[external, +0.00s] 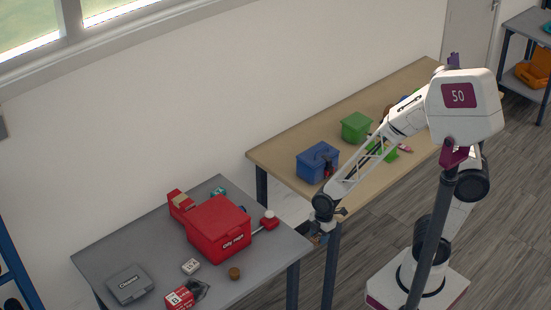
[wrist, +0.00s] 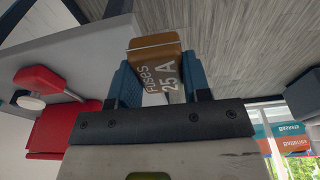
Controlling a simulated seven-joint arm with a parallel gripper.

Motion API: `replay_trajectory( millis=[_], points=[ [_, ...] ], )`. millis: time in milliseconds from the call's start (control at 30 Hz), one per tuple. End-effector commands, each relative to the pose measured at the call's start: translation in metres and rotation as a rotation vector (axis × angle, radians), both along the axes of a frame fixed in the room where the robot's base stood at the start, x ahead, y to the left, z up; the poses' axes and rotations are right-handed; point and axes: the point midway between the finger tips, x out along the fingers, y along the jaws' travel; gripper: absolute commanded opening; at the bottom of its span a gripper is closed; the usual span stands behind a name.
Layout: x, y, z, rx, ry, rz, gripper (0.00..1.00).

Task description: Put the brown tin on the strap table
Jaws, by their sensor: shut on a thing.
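The brown tin (wrist: 158,68), lettered "Fuses 25 A", is between the blue fingers of my gripper (wrist: 160,85) in the wrist view. My gripper is shut on it. In the external view my gripper (external: 322,236) hangs in the gap between the grey table (external: 150,235) and the wooden table (external: 285,145), near the wooden table's front corner. The tin is too small and covered to make out clearly there. No strap or label shows clearly enough to tell which table is the strap table.
The wooden table bears a blue box (external: 317,162) and a green box (external: 355,127). The grey table's front left is partly clear.

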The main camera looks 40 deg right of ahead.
Motion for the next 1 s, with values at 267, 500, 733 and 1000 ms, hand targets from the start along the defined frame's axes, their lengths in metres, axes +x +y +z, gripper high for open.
replay_trajectory(
  millis=[267,500,733,1000],
  points=[
    [0.007,-0.011,0.001,0.0,-0.001,-0.043,0.17],
    [0.022,-0.034,0.004,-0.001,0.0,-0.141,0.17],
    [0.037,-0.065,0.008,-0.002,0.001,-0.26,0.17],
    [0.053,-0.102,0.011,-0.003,0.002,-0.404,0.17]
  ],
)
